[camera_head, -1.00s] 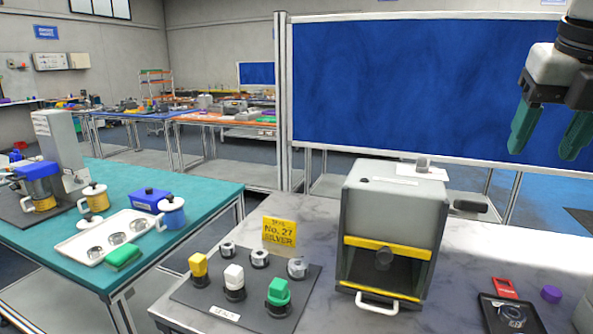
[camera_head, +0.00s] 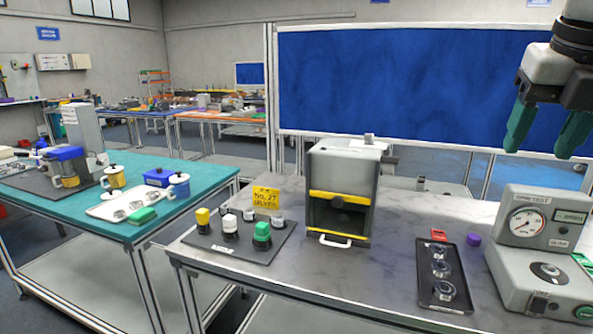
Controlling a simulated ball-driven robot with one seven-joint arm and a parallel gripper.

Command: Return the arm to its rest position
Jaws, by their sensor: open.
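My gripper (camera_head: 543,130) hangs at the upper right of the head view, with two teal fingers pointing down and spread apart. It is open and nothing shows between the fingers. It is raised in front of the blue panel (camera_head: 400,85), clear of the table and everything on it. The upper part of my arm runs out of the frame at the top right.
Below stands a marble-topped table (camera_head: 395,270). A teal table (camera_head: 75,222) stands left.

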